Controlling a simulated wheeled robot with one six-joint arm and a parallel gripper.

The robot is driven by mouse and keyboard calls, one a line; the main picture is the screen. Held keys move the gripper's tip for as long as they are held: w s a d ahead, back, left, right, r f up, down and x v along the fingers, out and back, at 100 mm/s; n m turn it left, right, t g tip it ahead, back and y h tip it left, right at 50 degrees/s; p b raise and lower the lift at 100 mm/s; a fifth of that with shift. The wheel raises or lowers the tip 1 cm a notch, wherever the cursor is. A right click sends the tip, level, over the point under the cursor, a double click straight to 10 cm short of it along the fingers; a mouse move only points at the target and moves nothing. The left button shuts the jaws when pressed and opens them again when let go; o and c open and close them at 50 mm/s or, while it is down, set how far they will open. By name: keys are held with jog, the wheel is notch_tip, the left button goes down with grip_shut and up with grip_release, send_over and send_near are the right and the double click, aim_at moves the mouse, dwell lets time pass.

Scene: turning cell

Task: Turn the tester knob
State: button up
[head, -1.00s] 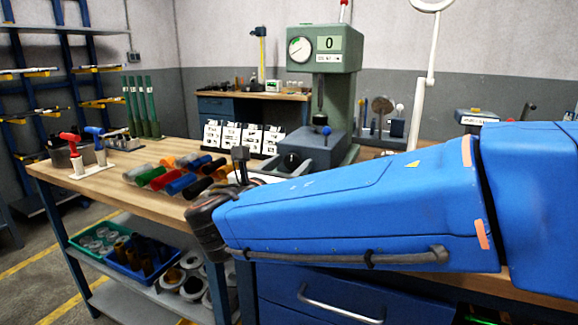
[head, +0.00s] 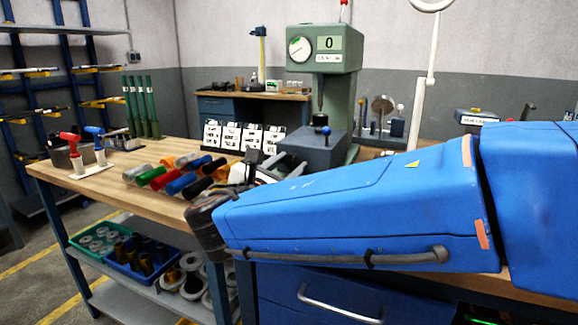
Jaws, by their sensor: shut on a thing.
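The green tester (head: 324,50) stands at the back of the bench, with a round dial and a display reading 0. A small dark-blue knob-like part (head: 326,131) shows above its grey base (head: 312,152). My blue forearm crosses from the right and ends in a dark wrist. My gripper (head: 268,170) is at the front left of the tester's base, mostly hidden behind the wrist and forearm. It is shut on what seems to be the tester knob at the base's front. The knob and fingertips are not clearly seen.
Coloured cylinders (head: 183,184) lie in rows left of my wrist. White labelled cards (head: 229,136) stand behind them. A red-handled tool (head: 70,138) and a blue-handled one are at the bench's left. A lamp post (head: 421,95) rises right of the tester. Bare bench lies at front left.

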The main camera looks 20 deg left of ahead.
jog(key=m, duration=1.2)
jog(key=shift+m, duration=0.4)
dwell(0.3)
jog(key=o, duration=1)
jog(key=shift+o, duration=0.2)
jog(key=shift+f, duration=0.1)
